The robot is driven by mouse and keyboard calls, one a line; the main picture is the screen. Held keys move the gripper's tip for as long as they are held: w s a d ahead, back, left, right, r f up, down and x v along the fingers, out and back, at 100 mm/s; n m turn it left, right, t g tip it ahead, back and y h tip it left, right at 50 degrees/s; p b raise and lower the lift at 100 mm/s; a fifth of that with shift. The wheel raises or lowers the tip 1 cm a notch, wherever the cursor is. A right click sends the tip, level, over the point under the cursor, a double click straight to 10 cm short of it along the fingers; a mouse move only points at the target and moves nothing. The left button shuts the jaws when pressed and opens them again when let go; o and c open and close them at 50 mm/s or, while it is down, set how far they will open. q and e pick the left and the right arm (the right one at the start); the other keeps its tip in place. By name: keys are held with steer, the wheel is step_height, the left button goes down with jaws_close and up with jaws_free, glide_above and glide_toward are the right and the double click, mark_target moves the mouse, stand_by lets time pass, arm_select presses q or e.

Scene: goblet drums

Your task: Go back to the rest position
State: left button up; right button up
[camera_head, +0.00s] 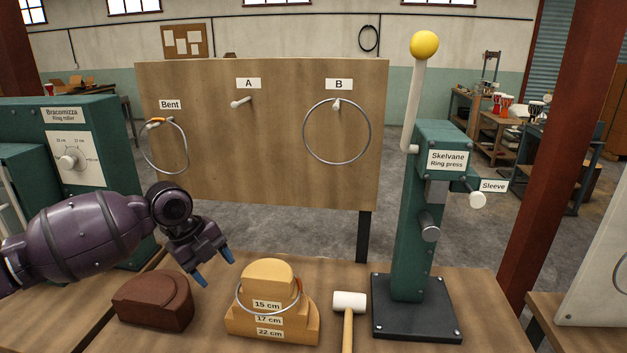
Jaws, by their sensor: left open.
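My left gripper (216,271) is open and empty. My left arm comes in from the left edge. A metal ring (239,301) sits around the upper part of the stepped form, which carries labels 15 cm, 17 cm and 22 cm. The gripper looks apart from both the ring and the form. My right gripper is not in view.
A pegboard (265,150) behind holds a ring (165,170) on the Bent peg and a ring (337,163) on peg B; peg A (240,102) is bare. A green ring press (418,220) and a mallet (349,302) stand right. A ring roller (80,150) is at left.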

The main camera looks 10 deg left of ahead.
arm_select(q)
steer(key=w+d+r+n+t+h, duration=0.35)
steer(key=w+d+n+t, duration=0.35)
steer(key=n+t, duration=0.25)
steer(key=s+a+f+n+y, duration=0.3)
steer(key=s+f+n, duration=0.4)
steer(key=s+f, duration=0.7)
steer(key=s+a+f+n+y, duration=0.4)
steer(key=s+a+f+n, duration=0.2)
steer(key=s+f, duration=0.9)
steer(key=s+n, duration=0.2)
steer(key=s, duration=0.2)
steer(key=shift+f+t, duration=0.2)
steer(key=shift+t, duration=0.15)
steer(key=shift+n, duration=0.25)
